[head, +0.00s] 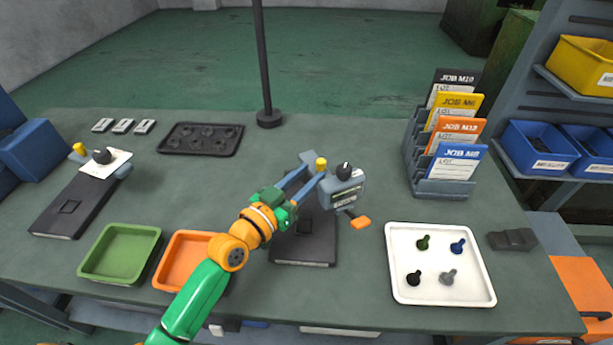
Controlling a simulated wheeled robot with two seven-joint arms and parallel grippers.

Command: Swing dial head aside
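The dial head (345,190) is a grey box with a small display, a black knob on top and an orange lever (360,222) at its lower right. It stands over a dark base plate (304,250) in the middle of the bench. A yellow knob (321,164) rises at its left side. My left gripper (314,168) is at this yellow knob, its two blue-grey fingers apart. Whether they touch the knob or its post, I cannot tell. The arm hides part of the base plate and the head's mount. My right gripper is not in view.
A similar device with a white card (106,164) stands at left. Green (119,282) and orange (166,285) trays lie at front left. A white tray (395,290) with bolts is at right, below a job card rack (445,188). A dark post (262,60) stands behind.

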